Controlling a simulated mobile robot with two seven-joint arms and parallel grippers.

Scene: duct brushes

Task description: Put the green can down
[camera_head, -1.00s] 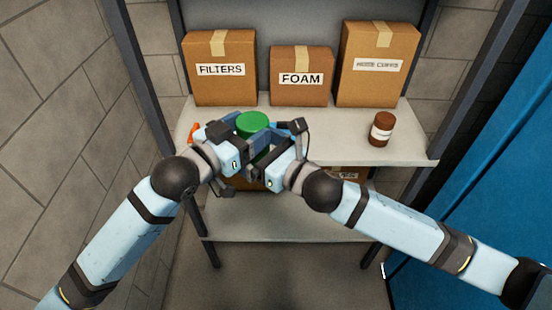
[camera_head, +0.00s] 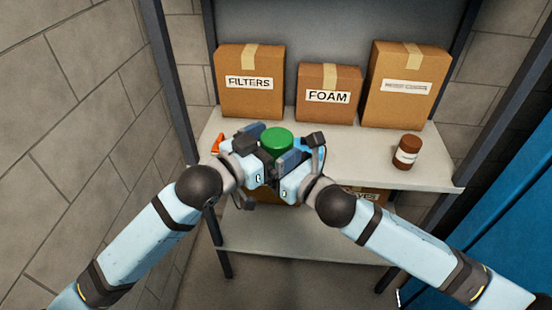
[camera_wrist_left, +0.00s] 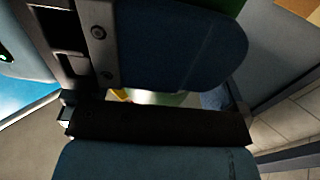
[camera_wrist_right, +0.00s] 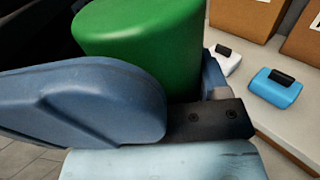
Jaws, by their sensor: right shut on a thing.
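The green can (camera_head: 277,141) is upright between my two grippers, over the front left part of the upper shelf. It fills the top of the right wrist view (camera_wrist_right: 140,38). My right gripper (camera_head: 290,155) is shut on the green can, with blue fingers at its sides. My left gripper (camera_head: 262,150) is close against the left side of the can; its fingers overlap the right gripper, so I cannot tell how far open it is. The left wrist view is dark and mostly filled by my gripper's parts. The can's base is hidden, so contact with the shelf cannot be told.
Cardboard boxes marked FILTERS (camera_head: 249,83) and FOAM (camera_head: 328,93), and a taller box (camera_head: 403,84), stand along the back. A brown jar (camera_head: 407,151) stands at the right. Small white (camera_wrist_right: 228,60) and blue (camera_wrist_right: 276,88) items lie on the shelf (camera_head: 365,150), whose middle is clear.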

